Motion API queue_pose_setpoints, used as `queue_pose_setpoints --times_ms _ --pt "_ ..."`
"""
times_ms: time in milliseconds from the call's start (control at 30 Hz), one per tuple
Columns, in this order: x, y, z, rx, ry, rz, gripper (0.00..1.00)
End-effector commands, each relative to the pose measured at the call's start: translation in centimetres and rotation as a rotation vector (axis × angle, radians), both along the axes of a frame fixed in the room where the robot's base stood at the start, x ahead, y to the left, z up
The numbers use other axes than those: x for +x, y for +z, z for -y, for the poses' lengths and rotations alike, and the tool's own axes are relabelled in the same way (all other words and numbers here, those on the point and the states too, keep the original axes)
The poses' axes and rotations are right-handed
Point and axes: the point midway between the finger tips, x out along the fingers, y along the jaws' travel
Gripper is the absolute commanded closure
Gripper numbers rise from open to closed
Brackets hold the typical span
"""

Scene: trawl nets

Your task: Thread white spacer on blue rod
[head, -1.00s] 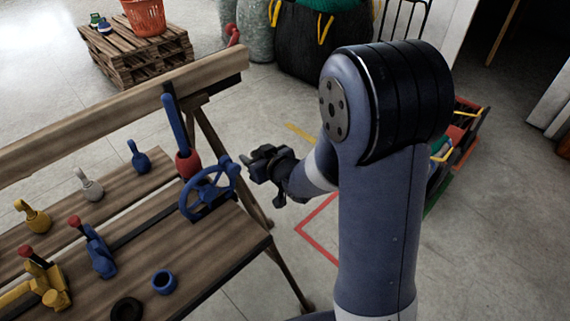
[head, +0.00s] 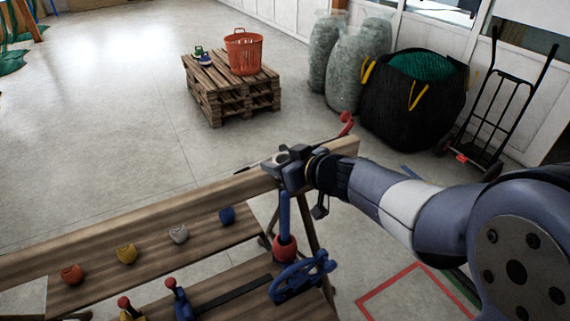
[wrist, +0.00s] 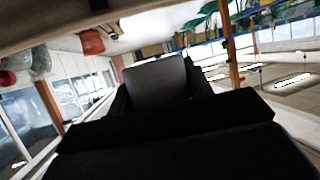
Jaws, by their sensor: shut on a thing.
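The blue rod (head: 286,212) stands upright near the right end of the bench in the head view, with a red ball-like piece (head: 285,248) around its lower part. My gripper (head: 284,160) is at the rod's upper end, in line with the bench's back rail. It is shut on a small pale piece (head: 282,158), seemingly the white spacer, mostly hidden by the fingers. The rod's top is hidden behind my gripper, so I cannot tell whether the spacer is above, beside or around it. In the wrist view the dark gripper body fills the middle and no spacer shows.
A blue handwheel (head: 302,276) stands right of the rod's foot. The wooden back rail (head: 150,220) runs close under my gripper. A pallet stack (head: 230,100) with an orange basket (head: 243,52) stands beyond.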

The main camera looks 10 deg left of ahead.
Motion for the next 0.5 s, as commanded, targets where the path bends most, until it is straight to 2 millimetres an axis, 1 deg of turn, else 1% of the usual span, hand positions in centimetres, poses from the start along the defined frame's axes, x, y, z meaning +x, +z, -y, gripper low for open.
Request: queue_pose_setpoints --times_ms 167,500 --pt "0.0 -0.9 0.0 0.001 0.001 -0.004 0.74" --pt "0.0 -3.4 0.0 0.001 0.000 -0.001 0.74"
